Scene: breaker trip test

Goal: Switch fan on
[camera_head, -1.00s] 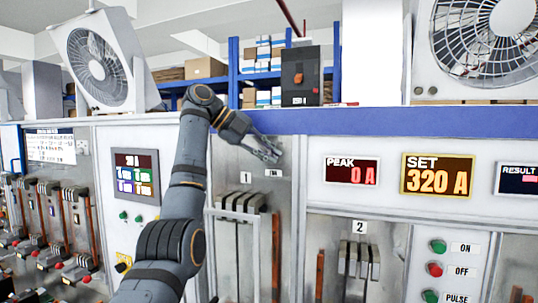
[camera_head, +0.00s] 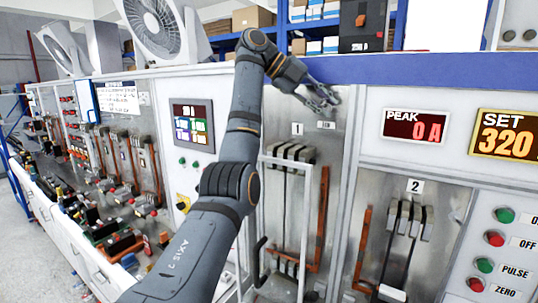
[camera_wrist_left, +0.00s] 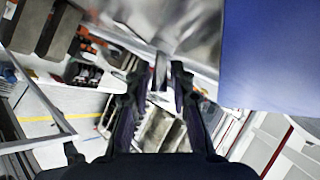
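A white box fan (camera_head: 166,27) stands on top of the test bench, cut off by the top edge of the head view. A second white fan (camera_head: 64,48) stands farther left. No fan switch can be clearly made out. My left gripper (camera_head: 328,98) is raised in front of the metal panel above label 1, just under the blue ledge. Its fingers show apart in the left wrist view (camera_wrist_left: 158,95), with nothing clearly held between them. The gripper is well to the right of both fans. My right gripper is out of view.
A dark screen (camera_head: 193,125) with a yellow-and-black knob (camera_head: 183,203) below sits left of my arm. Upright bars (camera_head: 289,155) stand below the gripper. Green and red buttons (camera_head: 495,239) are at right. A black breaker box (camera_head: 361,25) sits above the blue ledge (camera_head: 440,67).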

